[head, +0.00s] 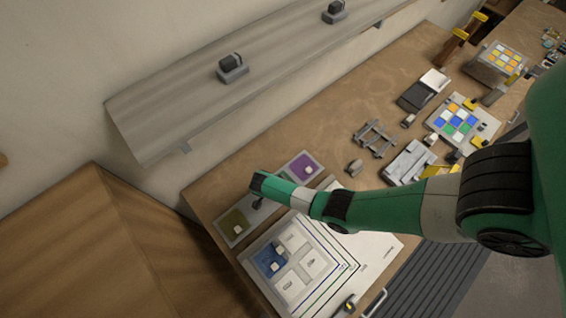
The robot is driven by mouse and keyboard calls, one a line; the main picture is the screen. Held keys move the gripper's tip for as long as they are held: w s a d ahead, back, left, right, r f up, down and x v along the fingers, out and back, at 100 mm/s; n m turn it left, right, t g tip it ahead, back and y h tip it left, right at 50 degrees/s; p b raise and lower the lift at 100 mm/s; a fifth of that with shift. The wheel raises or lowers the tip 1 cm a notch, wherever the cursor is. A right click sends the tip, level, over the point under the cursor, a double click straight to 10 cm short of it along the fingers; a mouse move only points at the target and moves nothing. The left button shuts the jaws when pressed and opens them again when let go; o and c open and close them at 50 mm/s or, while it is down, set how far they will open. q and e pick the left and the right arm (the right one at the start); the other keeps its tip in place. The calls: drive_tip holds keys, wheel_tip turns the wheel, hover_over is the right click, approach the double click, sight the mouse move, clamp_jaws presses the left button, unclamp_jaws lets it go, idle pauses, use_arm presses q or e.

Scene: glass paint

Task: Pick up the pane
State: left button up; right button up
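A grey tray at the table's left end holds a purple pane (310,161) and an olive pane (229,221), each with a small pale knob. The stretch of tray between them is mostly hidden by my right arm, which comes in from the right. My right gripper (257,204) is small and dark here, over that middle stretch between the two panes. I cannot tell whether its fingers are open or touch anything. A blue pane (264,258) sits in one compartment of a white frame (287,297) in front of the tray. My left gripper is not in view.
The frame rests on a white board (375,247). To the right are a dark rack (373,138), a grey block (408,163) and a board of coloured squares (484,128). A grey shelf (180,120) runs along the wall behind. Bare tabletop (330,110) lies behind the rack.

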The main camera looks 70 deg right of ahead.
drive_tip(key=shift+r, duration=0.1)
clamp_jaws()
idle(0.4)
